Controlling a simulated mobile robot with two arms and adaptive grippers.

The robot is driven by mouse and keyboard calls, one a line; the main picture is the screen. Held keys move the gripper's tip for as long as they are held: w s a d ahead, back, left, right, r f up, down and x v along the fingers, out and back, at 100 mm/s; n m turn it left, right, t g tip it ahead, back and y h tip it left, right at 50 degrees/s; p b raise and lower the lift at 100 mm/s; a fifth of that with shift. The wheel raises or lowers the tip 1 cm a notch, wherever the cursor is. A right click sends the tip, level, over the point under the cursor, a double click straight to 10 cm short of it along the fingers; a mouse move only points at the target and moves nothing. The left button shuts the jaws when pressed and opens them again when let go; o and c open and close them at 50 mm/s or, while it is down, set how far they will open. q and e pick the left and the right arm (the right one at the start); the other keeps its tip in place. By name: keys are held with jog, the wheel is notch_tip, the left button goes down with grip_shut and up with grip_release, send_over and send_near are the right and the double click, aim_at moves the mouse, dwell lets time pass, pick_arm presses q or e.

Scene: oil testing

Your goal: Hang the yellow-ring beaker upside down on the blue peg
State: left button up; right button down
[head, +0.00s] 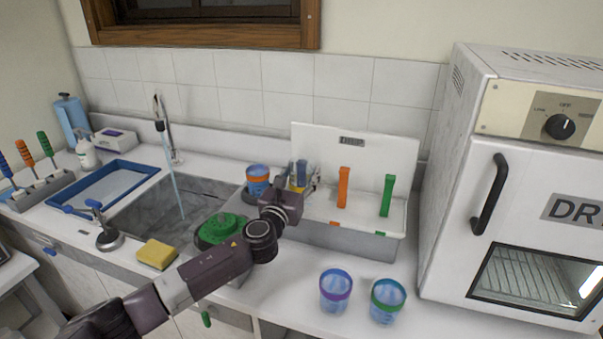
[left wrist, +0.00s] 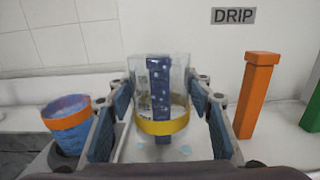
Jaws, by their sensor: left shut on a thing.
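The yellow-ring beaker (left wrist: 178,127) is clear and upside down in the left wrist view, with its yellow ring at the bottom. My left gripper (left wrist: 163,115) is shut on it, one finger on each side. In the head view my left gripper (head: 303,181) reaches over the left part of the white drip rack (head: 350,150) and partly hides the beaker. The blue peg (left wrist: 158,85) shows upright through the beaker's clear wall, in line with its middle. I cannot tell surely whether it is inside or behind the beaker. My right gripper is not in view.
An orange peg (head: 343,187) and a green peg (head: 387,196) stand to the right on the rack. An orange-ring beaker (head: 258,180) is close on the left. Purple-ring (head: 335,291) and teal-ring (head: 387,301) beakers stand at the front. The drying oven (head: 530,200) bounds the right.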

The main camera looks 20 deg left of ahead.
pick_arm(q)
jog(key=o, duration=1.3)
jog(key=shift+c, duration=0.2)
jog(key=shift+s, duration=0.15)
